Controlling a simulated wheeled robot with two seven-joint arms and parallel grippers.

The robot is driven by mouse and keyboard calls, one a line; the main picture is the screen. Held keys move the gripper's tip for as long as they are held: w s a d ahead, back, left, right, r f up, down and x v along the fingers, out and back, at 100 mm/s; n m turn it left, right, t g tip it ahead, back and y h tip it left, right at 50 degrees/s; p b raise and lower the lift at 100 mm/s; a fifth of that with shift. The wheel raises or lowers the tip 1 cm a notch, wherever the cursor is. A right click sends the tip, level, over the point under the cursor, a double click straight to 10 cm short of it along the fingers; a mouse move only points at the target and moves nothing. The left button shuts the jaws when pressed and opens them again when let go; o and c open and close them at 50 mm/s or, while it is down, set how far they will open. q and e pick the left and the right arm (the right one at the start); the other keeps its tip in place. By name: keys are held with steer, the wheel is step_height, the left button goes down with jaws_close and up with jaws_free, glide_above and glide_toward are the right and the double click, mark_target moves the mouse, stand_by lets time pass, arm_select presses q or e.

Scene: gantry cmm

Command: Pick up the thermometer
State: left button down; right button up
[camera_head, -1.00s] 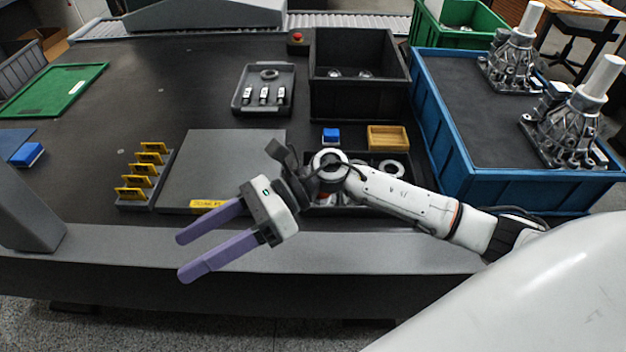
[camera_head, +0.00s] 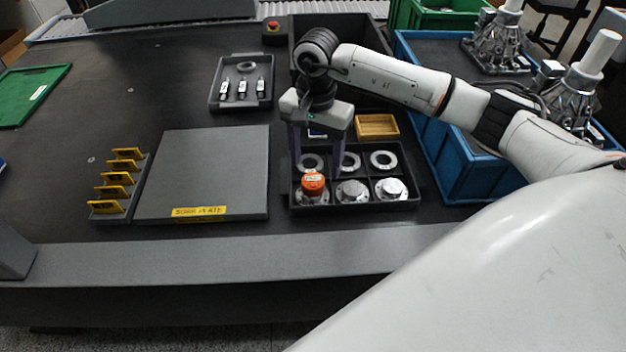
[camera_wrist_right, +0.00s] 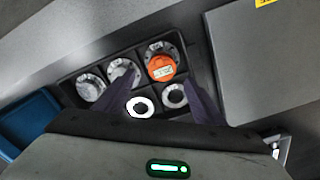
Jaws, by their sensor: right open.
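An orange round-topped item with a pale label (camera_head: 313,183) sits in the near left compartment of a black divided tray (camera_head: 362,205); it looks like the thermometer, resting on a metal part. It also shows in the right wrist view (camera_wrist_right: 161,67). My right gripper (camera_head: 317,164) points down over the left part of this tray, its purple fingers apart and empty, just behind the orange item in the head view. In the right wrist view the fingers (camera_wrist_right: 152,72) spread over the tray. My left gripper is out of view.
Metal rings and flanged parts fill the tray's other compartments. A wooden box (camera_head: 377,125) and a blue crate (camera_head: 440,160) stand close by. A grey plate (camera_head: 205,175), a rack of yellow tags (camera_head: 120,190) and a grey tray with small devices (camera_head: 243,98) lie left.

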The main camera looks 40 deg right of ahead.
mark_target(314, 180)
steer(key=f, duration=0.5)
steer(key=shift+a+p, duration=0.3)
steer(key=shift+p, duration=0.05)
steer(key=c, duration=1.3)
